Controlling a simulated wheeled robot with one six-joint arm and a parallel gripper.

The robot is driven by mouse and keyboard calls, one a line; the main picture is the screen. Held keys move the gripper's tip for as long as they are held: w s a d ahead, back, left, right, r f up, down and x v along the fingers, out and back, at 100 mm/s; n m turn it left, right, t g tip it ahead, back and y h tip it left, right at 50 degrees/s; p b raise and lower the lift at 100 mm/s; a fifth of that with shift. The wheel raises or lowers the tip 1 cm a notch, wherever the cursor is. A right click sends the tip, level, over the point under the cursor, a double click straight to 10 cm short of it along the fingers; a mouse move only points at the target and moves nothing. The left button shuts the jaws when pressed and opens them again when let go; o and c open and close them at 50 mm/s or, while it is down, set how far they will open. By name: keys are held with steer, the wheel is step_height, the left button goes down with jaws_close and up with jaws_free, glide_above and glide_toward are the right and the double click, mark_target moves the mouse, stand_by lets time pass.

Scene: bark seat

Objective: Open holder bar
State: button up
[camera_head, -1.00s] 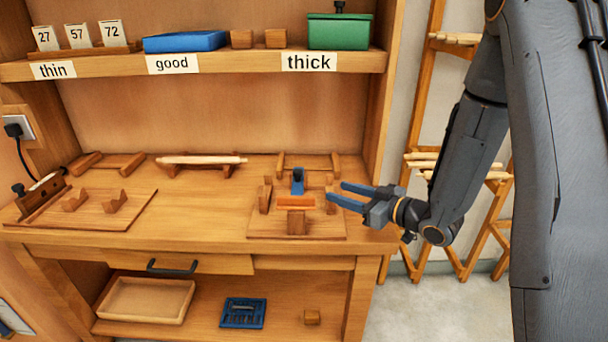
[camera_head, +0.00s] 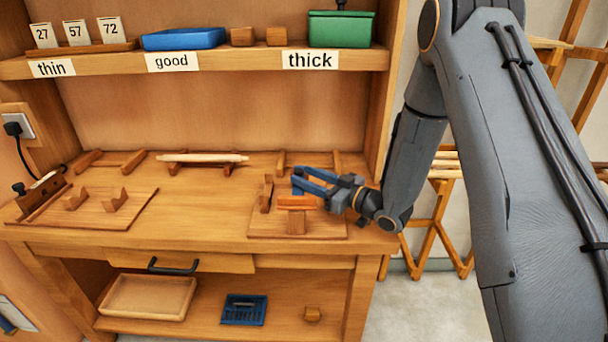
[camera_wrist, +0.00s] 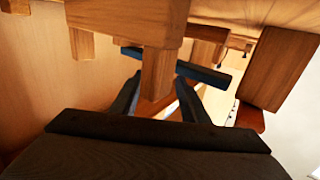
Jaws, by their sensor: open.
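The holder stands on a wooden board (camera_head: 268,229) at the right of the bench, with wooden blocks and an orange-brown piece (camera_head: 295,203). A wooden block (camera_wrist: 157,75) shows between the fingers. I cannot tell whether the fingers touch the bar.
Wooden posts (camera_head: 266,193) stand close around the holder. A rolling-pin-like rod on a stand (camera_head: 202,158) lies at the back middle. A second board with notched blocks (camera_head: 137,210) is at the left. The middle of the bench is clear. A shelf (camera_head: 240,65) runs above.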

steer(key=shift+w+a, duration=0.35)
steer(key=shift+a, duration=0.1)
jaws_close()
steer(key=shift+a+r, duration=0.1)
